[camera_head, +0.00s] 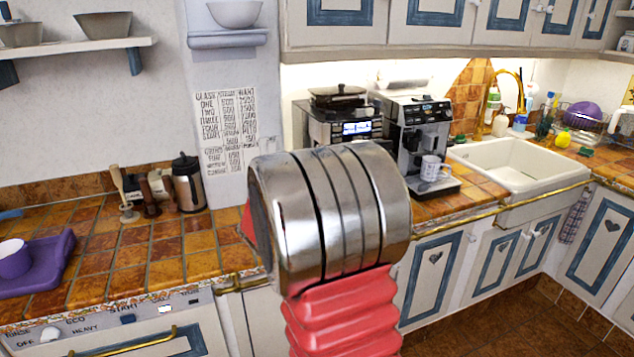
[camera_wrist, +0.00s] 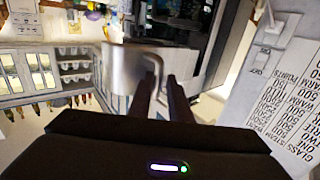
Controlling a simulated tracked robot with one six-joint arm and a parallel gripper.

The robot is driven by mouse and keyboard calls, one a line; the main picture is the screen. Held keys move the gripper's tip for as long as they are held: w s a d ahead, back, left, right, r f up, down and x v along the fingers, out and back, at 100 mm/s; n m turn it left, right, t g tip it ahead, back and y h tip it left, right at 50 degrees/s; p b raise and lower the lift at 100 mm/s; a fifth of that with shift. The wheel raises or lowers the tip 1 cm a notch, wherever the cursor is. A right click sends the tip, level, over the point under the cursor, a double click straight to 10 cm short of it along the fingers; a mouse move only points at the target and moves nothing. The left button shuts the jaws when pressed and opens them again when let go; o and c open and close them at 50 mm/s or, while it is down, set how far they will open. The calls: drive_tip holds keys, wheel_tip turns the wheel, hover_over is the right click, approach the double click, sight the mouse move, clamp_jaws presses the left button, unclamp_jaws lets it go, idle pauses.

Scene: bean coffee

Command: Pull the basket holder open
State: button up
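In the wrist view, the two dark fingers of my gripper (camera_wrist: 160,78) stand apart with a narrow gap. Their tips are close to a grey, rounded thing (camera_wrist: 122,68) with a loop handle on its right side. I cannot tell whether this is the basket holder, or whether the fingers touch it. A dark machine (camera_wrist: 178,14) is behind it. In the head view, two coffee machines stand side by side: a left one (camera_head: 345,131) with a dark pan on top, and a right one (camera_head: 405,112). My arm's large metal and red link hides my gripper there.
A white mug (camera_head: 431,169) stands at the right machine's front. A sink (camera_head: 520,166) is to the right. A handwritten note (camera_head: 225,133) hangs on the wall left of the machines. A metal flask (camera_head: 187,184) and purple tray (camera_head: 45,265) are on the tiled counter (camera_head: 150,262).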

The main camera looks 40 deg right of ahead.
drive_tip(key=shift+s+d+r, duration=0.1)
drive_tip(key=shift+s, duration=0.05)
idle(0.3)
drive_tip(key=v, duration=1.4)
drive_tip(key=shift+d, duration=0.1)
